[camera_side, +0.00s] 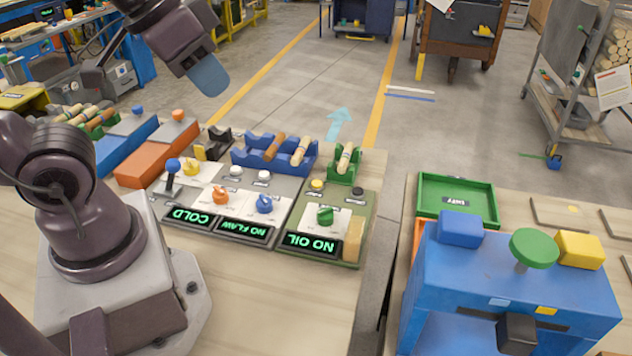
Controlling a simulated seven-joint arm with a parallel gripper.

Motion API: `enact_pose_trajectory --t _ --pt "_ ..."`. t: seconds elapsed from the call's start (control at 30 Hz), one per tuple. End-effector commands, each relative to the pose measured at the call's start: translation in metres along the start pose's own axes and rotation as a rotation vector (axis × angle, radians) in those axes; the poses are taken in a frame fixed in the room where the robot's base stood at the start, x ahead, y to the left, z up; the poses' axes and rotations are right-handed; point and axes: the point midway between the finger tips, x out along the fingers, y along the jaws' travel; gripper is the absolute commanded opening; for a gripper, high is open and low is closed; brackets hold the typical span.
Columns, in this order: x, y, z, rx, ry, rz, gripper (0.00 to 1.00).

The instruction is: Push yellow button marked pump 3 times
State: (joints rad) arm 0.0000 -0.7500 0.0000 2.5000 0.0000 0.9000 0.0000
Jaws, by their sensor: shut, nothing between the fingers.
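A small yellow button (317,184) sits at the upper left of the green control panel (342,222). I cannot read the small label by it. My gripper (208,76), with a blue tip, is raised at the upper left, apart from the panel and well away from the yellow button. It is shut and empty.
Grey panels to the left carry white buttons (236,170), an orange knob (221,196), a blue knob (264,204) and a blue-topped lever (172,170). Turned wood pieces lie in blue and green racks (344,172) behind. A green tray (456,198) and blue machine (500,285) stand right.

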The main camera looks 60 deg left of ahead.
Motion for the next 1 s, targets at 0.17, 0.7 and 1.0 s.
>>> enact_pose_trajectory --t 0.17,0.7,1.0 --pt "0.0000 0.0000 0.0000 0.000 0.000 0.000 0.00" --pt "0.0000 0.0000 0.0000 0.000 0.000 0.000 0.00" --pt "0.0047 -0.0065 0.0011 -0.029 -0.024 -0.016 0.00"
